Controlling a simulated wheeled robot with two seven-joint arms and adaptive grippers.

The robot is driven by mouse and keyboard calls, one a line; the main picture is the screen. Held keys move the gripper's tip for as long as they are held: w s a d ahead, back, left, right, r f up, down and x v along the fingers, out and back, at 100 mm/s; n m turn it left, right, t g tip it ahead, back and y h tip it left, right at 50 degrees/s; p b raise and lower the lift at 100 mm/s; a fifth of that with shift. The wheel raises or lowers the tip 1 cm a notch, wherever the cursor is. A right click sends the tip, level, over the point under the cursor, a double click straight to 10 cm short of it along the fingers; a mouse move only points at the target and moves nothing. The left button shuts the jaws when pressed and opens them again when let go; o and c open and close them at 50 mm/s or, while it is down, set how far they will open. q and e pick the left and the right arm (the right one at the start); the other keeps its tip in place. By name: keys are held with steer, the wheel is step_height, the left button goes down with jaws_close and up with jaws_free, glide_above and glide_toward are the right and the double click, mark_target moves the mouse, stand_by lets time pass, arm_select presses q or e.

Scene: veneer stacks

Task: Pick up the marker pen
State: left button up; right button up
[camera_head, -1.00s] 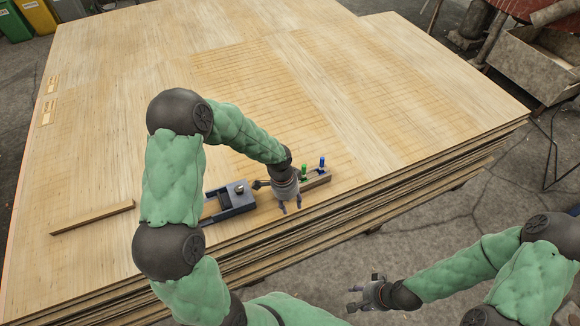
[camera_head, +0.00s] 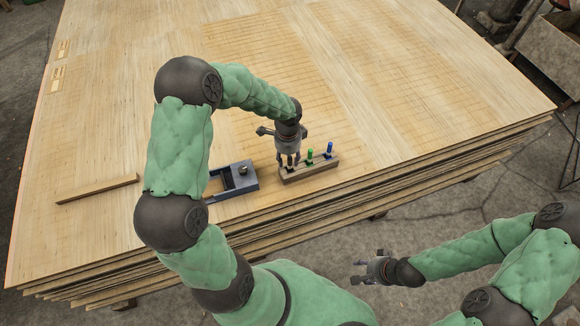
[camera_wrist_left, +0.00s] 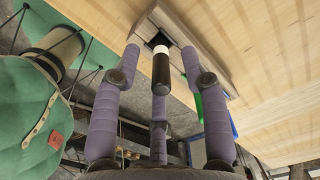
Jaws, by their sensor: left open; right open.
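A black marker pen with a white band (camera_wrist_left: 161,68) stands in a wooden holder block (camera_head: 312,173) at the stack's front edge. My left gripper (camera_head: 289,164) points down over the holder's left end. Its open fingers surround the black pen in the left wrist view, with gaps visible at both sides. In the head view the fingers mostly hide that pen. A green pen (camera_head: 310,154) and a blue pen (camera_head: 329,149) stand upright to its right in the same holder. My right gripper (camera_head: 364,270) is open and empty, off the front of the stack.
A blue-grey block plane (camera_head: 238,178) lies just left of the holder. A wooden strip (camera_head: 97,188) lies further left. The veneer sheets (camera_head: 400,90) are clear behind the holder. The stack's front edge (camera_head: 300,222) is close.

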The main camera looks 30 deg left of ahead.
mark_target(290, 165)
arm_select(q)
steer(key=f+b, duration=0.1)
steer(key=f, duration=0.2)
steer(key=f+b, duration=0.1)
steer(key=f, duration=0.1)
steer(key=shift+w+d+b, duration=0.1)
steer(key=shift+d+b, duration=0.15)
steer(key=shift+b, duration=0.05)
jaws_close()
